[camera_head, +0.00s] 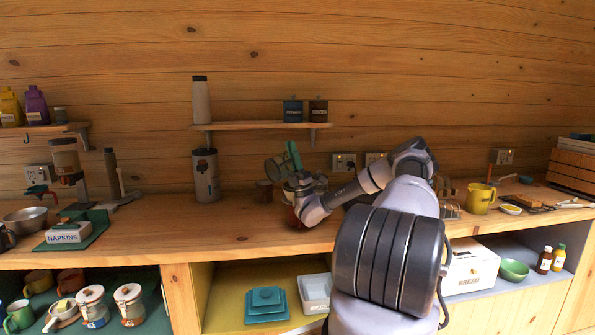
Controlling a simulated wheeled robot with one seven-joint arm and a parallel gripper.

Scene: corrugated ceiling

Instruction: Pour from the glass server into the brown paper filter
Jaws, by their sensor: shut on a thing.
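The glass server (276,168) is a see-through greenish vessel with a green handle (294,155). It is tilted and held above the wooden counter, left of the middle. My gripper (298,182) is shut on it at the handle side; the fingers are small and partly hidden by my wrist. A small brown object (263,191) stands on the counter just below and left of the server; it may be the brown paper filter, but I cannot tell. Something reddish (292,216) shows below my gripper, mostly hidden. No stream of liquid can be made out.
A tall grey canister (206,175) stands left of the server, below a wall shelf (262,125) bearing a bottle and two jars. A yellow mug (480,198) is on the right. My arm hides the counter's middle. Counter space before the canister (215,225) is clear.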

